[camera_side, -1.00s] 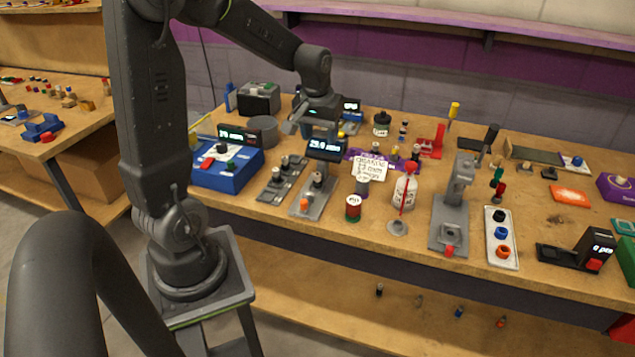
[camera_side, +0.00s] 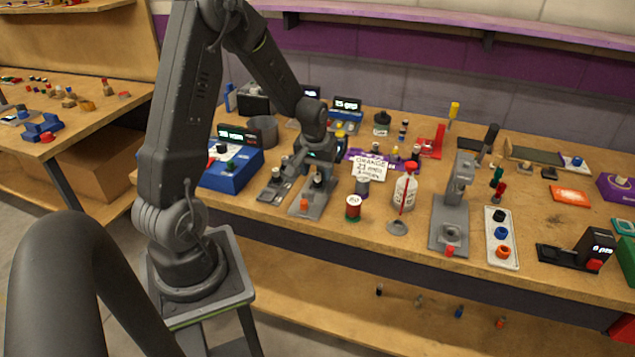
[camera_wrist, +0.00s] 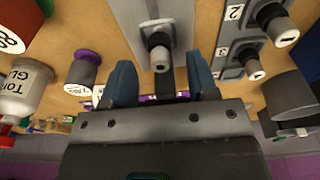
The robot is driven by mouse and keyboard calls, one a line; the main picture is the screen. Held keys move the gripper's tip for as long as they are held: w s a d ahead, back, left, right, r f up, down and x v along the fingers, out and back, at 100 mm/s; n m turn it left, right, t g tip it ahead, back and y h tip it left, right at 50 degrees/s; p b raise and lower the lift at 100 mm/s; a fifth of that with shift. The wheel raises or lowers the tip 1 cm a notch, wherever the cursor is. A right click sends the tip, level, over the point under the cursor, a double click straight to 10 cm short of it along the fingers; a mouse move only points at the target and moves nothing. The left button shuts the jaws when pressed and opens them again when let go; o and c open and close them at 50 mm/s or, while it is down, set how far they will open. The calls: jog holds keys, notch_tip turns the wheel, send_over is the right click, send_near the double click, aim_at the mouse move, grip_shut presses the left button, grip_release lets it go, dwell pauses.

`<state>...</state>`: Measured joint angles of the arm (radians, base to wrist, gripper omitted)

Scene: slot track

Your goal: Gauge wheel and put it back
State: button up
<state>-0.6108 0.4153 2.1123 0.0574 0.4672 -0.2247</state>
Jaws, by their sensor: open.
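My gripper (camera_wrist: 162,88) is open, its two blue fingers pointing at the grey gauge stand (camera_wrist: 158,12). A dark wheel on a pale-tipped shaft (camera_wrist: 160,52) sits in the stand, ahead of the gap between the fingers and apart from them. In the side view my gripper (camera_side: 308,163) is low over the back of the gauge stand (camera_side: 305,207), and the wheel (camera_side: 318,180) stands upright there. My gripper hides the gauge display. The numbered grey rack (camera_wrist: 228,48) is beside it, with dark wheels (camera_wrist: 275,24) in slots 2 and 3.
A blue box with a display (camera_side: 228,172) stands left of the rack. A grey cup (camera_wrist: 290,95) is near the gripper's right side.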

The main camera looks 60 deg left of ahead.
notch_tip(320, 180, down, 2)
jog(key=shift+w+a+f, duration=0.1)
jog(key=shift+f, duration=0.05)
grip_shut()
dwell(0.5)
